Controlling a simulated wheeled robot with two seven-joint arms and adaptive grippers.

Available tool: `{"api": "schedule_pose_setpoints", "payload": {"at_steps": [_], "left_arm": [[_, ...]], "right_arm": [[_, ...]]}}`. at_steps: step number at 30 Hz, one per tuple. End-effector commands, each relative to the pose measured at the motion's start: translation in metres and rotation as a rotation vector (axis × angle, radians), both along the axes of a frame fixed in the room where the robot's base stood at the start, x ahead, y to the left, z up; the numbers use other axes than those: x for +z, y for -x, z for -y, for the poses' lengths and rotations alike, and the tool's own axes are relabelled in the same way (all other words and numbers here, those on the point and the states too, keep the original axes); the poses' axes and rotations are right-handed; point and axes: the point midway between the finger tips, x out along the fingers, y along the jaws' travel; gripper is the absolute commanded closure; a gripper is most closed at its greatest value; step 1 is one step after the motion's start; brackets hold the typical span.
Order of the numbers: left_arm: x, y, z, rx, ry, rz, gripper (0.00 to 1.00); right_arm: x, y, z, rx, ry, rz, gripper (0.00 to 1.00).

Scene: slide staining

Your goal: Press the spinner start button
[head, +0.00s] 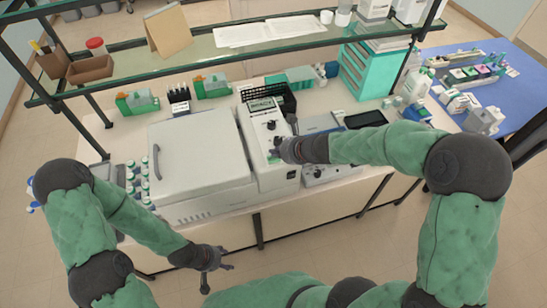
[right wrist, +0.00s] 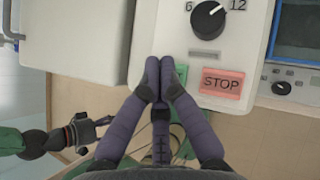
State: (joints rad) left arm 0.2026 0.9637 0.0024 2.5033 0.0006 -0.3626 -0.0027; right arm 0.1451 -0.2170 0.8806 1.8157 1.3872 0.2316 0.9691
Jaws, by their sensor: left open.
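In the head view my right gripper (head: 278,150) is over the spinner's panel. My left gripper (head: 219,275) is open and empty, in front of the bench.
A large white lidded machine (head: 200,155) stands left of the spinner. A smaller device (head: 322,172) stands close on its right. A glass shelf (head: 200,47) spans above the bench. Small bottles (head: 138,180) stand at the bench's left end. Floor is clear in front.

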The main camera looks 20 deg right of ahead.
Motion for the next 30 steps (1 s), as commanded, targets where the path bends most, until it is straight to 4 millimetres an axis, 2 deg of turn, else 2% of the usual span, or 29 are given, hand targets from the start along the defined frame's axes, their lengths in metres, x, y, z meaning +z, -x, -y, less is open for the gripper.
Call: {"api": "schedule_pose_setpoints", "payload": {"at_steps": [20, 30], "left_arm": [[-0.001, 0.000, 0.000, 0.000, 0.000, 0.000, 0.44], [-0.010, 0.000, 0.000, 0.000, 0.000, 0.000, 0.44]], "right_arm": [[0.000, 0.000, 0.000, 0.000, 0.000, 0.000, 1.00], [-0.009, 0.000, 0.000, 0.000, 0.000, 0.000, 1.00]]}}
